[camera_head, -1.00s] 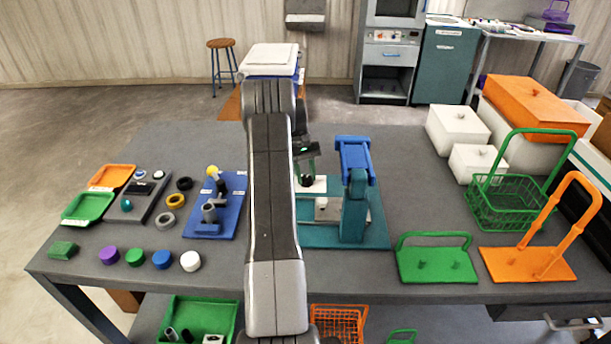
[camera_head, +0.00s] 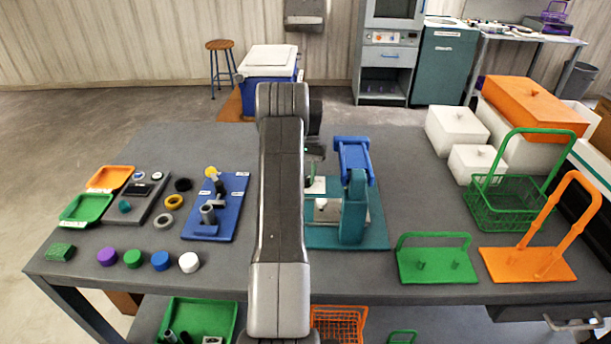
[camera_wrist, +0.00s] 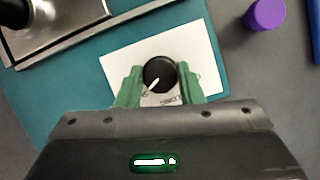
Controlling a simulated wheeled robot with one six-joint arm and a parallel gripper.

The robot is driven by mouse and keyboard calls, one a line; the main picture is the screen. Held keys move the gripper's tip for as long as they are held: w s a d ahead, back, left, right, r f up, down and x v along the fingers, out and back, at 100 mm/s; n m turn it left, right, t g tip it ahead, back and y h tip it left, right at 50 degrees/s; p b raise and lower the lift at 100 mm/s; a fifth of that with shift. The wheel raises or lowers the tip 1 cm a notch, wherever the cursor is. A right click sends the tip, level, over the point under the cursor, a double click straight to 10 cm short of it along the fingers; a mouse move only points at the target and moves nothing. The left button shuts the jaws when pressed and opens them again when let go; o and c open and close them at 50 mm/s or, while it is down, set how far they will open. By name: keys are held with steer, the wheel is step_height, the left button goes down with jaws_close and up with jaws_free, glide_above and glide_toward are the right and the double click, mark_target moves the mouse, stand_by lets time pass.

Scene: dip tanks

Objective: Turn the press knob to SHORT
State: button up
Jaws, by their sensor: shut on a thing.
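The press (camera_head: 353,205) is teal with a blue top arm and stands near the middle of the table. In the wrist view its black round knob (camera_wrist: 158,73) sits on a white plate (camera_wrist: 205,62) on the teal base. The knob's white pointer line aims to the lower left of the picture. Printed lettering shows just below the knob, upside down and partly hidden. My gripper (camera_wrist: 158,88) has its green fingers on either side of the knob, shut on it. In the head view my arm hides most of the gripper, which is at the left side of the press.
A blue fixture (camera_head: 229,220) with a grey tube stands left of my arm. Rings and coloured caps lie further left. A green stand (camera_head: 437,268) and an orange stand (camera_head: 527,266) are to the right. A metal tray edge (camera_wrist: 60,35) and purple cylinder (camera_wrist: 265,13) show near the knob.

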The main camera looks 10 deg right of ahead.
stand_by(0.5)
steer(key=o, duration=1)
steer(key=p+v, duration=0.2)
steer(key=v, duration=1.2)
steer(key=shift+f, duration=0.1)
steer(key=b+x, duration=0.2)
steer(key=x, duration=1.1)
steer(key=shift+s+a+f, duration=0.1)
steer(key=shift+s+f, duration=0.1)
steer(key=shift+f, duration=0.15)
